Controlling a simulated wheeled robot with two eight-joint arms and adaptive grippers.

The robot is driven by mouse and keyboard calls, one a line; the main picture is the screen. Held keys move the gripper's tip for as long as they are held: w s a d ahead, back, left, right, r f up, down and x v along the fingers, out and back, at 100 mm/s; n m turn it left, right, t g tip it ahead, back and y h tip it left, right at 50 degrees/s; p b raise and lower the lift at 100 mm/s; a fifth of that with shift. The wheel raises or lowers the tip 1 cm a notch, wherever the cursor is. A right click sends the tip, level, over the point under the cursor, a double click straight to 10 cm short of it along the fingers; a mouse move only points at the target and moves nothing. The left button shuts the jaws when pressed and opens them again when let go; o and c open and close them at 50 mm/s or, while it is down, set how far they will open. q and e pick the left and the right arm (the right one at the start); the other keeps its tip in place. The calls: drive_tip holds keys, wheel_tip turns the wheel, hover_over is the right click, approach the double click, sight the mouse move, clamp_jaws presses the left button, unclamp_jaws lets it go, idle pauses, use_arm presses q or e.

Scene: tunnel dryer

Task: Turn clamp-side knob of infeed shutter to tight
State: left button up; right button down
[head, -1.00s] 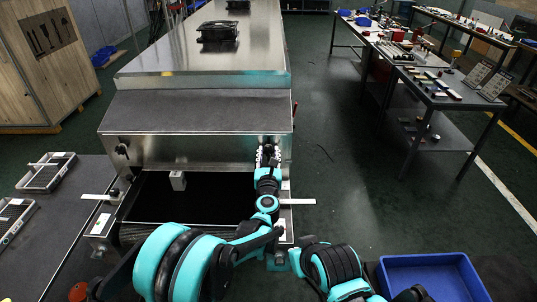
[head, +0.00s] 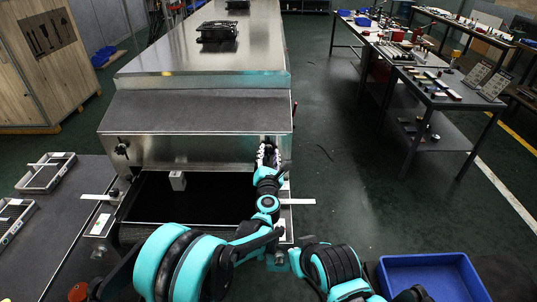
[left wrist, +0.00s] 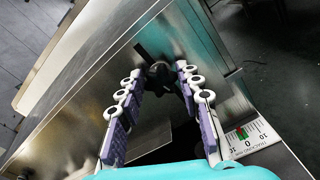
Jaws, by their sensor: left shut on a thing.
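The infeed shutter (head: 200,112) is a grey metal hood across the near end of the dryer. A dark knob (left wrist: 158,75) with a bar-shaped handle sits on the metal face at its right end. My left gripper (head: 267,150) reaches this knob and is shut on it; in the left wrist view its two padded fingers (left wrist: 160,88) stand on either side of the knob. The gripper hides most of this knob in the head view. A second dark knob (head: 121,149) is on the left end of the shutter, clear of my arm. My right gripper is not visible.
A black belt (head: 215,197) lies below the shutter. A scale (left wrist: 245,140) is near the knob in the wrist view. Trays (head: 47,172) lie on the left bench. A blue bin (head: 430,278) stands at lower right. The floor right of the dryer is open.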

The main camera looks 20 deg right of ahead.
use_arm(q)
drive_tip(key=m, duration=0.4)
drive_tip(key=shift+m, duration=0.3)
drive_tip(key=m, duration=0.5)
drive_tip(key=shift+d+f+m, duration=0.1)
drive_tip(key=shift+m, duration=0.2)
drive_tip(key=m, duration=0.5)
drive_tip(key=shift+f, duration=0.1)
drive_tip(key=shift+f+m, duration=0.1)
drive_tip(key=shift+m, duration=2.6)
drive_tip(key=o, duration=1.2)
drive_tip(key=shift+c, duration=0.2)
drive_tip(key=shift+s, duration=0.1)
